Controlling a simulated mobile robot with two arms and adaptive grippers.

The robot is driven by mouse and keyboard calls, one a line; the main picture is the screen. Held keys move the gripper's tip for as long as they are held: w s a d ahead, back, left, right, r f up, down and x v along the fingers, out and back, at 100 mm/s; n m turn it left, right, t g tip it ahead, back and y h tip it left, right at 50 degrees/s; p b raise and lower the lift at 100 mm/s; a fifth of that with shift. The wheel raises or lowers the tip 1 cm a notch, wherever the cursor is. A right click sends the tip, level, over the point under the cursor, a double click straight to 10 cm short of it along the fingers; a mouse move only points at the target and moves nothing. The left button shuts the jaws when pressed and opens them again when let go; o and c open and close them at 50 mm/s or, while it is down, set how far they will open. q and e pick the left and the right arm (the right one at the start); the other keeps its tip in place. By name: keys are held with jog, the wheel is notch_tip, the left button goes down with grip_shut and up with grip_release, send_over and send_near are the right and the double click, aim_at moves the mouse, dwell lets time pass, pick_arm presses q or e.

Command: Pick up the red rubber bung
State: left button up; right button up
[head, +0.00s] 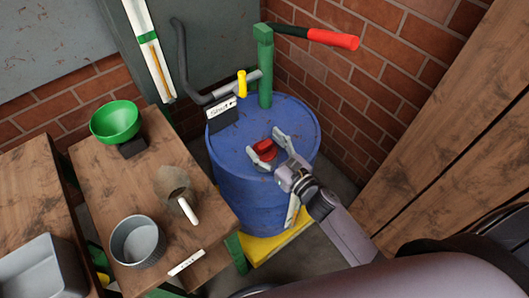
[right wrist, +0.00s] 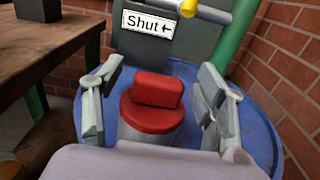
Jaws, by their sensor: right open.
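The red rubber bung (head: 264,149) sits on top of the blue drum (head: 232,160). In the right wrist view the bung (right wrist: 156,108) has a round base with a raised block grip and sits on a short grey collar (right wrist: 150,136). My right gripper (head: 266,147) is open, with one finger on each side of the bung. In the right wrist view its fingers (right wrist: 158,108) stand left and right of the bung with a visible gap on both sides. The lower part of the collar is hidden. My left gripper is not in view.
A green pump post (head: 265,70) with a red handle (head: 333,39) rises behind the bung. A "Shut" sign (head: 221,112) and yellow lever (head: 241,83) are close by. A wooden table (head: 110,185) holds a green bowl (head: 115,121), scoop (head: 174,185) and grey pot (head: 138,241).

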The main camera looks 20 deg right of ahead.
jog(key=shift+w+a, duration=0.1)
jog(key=shift+w, duration=0.3)
grip_shut()
dwell(0.6)
